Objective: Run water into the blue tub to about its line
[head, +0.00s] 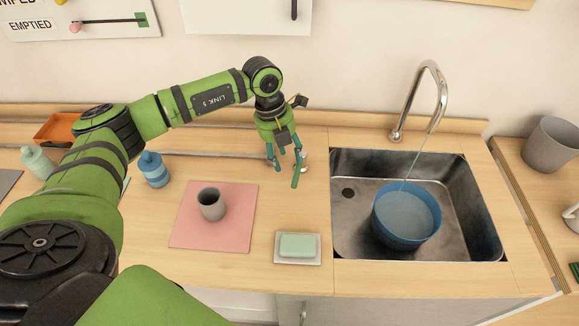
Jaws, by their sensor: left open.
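The blue tub (380,222) stands upright in the steel sink (346,245), right of the drain. Water (405,213) is in it, its surface a little below the rim. I cannot make out a line on the tub. The chrome faucet (431,75) arches over the sink, and a thin stream (412,165) falls from its spout into the tub. My left gripper (286,178) is open and points down over the counter, left of the sink. A small metal knob (304,160) shows just behind its fingers; I cannot tell whether they touch it. My right gripper does not show.
A grey cup (211,204) stands on a pink mat (180,236). A green soap bar (297,245) lies on a white dish (281,259) before the sink's left edge. A grey pot (549,145) stands right.

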